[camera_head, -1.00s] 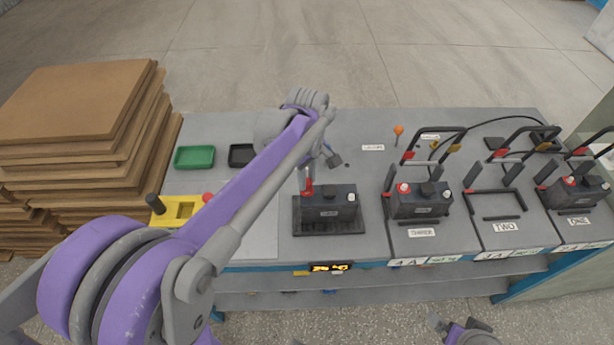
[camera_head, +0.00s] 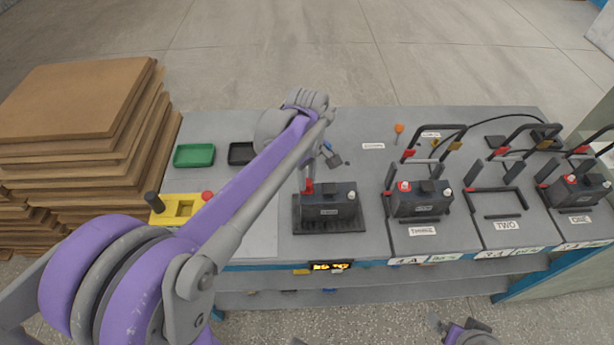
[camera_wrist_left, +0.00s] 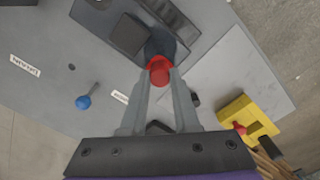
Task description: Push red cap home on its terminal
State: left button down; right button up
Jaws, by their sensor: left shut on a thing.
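A dark battery (camera_head: 328,208) sits on a black mat (camera_head: 345,226) at the middle of the bench. The red cap (camera_head: 308,187) is at the battery's left end, with a white terminal (camera_head: 352,194) at the other end. My left gripper (camera_head: 308,182) reaches down from above and is shut on the red cap. In the left wrist view the cap (camera_wrist_left: 159,70) sits between the fingertips, over the edge of the dark battery (camera_wrist_left: 128,36). The terminal under the cap is hidden, so I cannot tell how far down it sits. Part of my right arm shows at the bottom edge; its jaws are unclear.
Batteries with handled frames stand to the right, including one (camera_head: 421,199) at the THREE label. A green tray (camera_head: 194,157), a black tray (camera_head: 241,154) and a yellow block (camera_head: 176,211) lie left. An orange-headed tool (camera_head: 399,129) lies behind. Stacked boards (camera_head: 75,100) stand far left.

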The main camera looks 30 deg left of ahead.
pick_arm(q)
jog(key=shift+c, duration=0.4)
grip_release()
jog(key=shift+r, duration=0.1)
pick_arm(e)
jog(key=shift+r, duration=0.1)
pick_arm(q)
jog(key=shift+r+p, duration=1.95)
jog(key=shift+r, duration=1.45)
pick_arm(e)
jog(key=shift+w+r, duration=0.35)
jog(key=shift+r, duration=0.5)
jog(key=shift+w+r, duration=0.3)
jog(key=shift+r, duration=0.55)
jog(key=shift+w+r, duration=0.35)
jog(key=shift+r, duration=0.5)
